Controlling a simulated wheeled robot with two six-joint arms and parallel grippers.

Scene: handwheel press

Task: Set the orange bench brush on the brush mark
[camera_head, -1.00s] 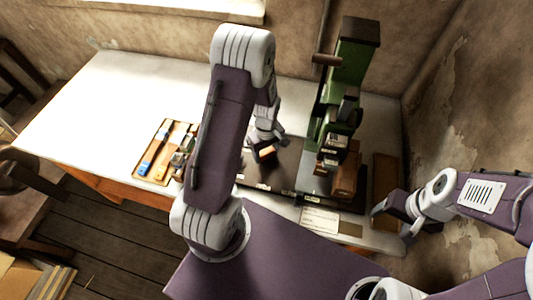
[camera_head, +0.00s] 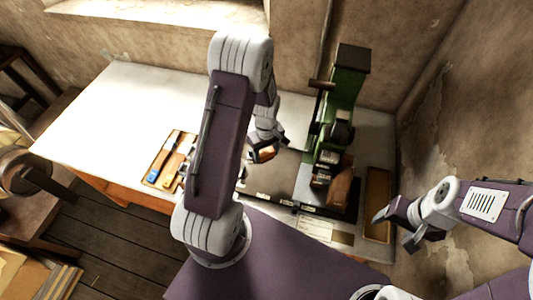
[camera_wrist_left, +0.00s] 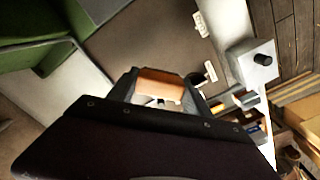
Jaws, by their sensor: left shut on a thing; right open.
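The orange bench brush (camera_head: 264,154) is between the fingers of my left gripper (camera_head: 262,148), over the dark mat in the middle of the bench. In the left wrist view, its orange-brown block (camera_wrist_left: 160,83) lies across between the two fingertips. My left gripper is shut on it; I cannot tell whether the brush touches the mat. The brush mark cannot be made out for certain. My right gripper (camera_head: 400,228) is open and empty, beyond the bench's right front corner.
The green press (camera_head: 345,90) stands right of the brush, with a brown block (camera_head: 340,186) at its front. A wooden tray (camera_head: 153,176) with a blue-ended tool lies left. An empty-looking brown tray (camera_head: 378,205) lies right. The bench's left part (camera_head: 115,110) is clear.

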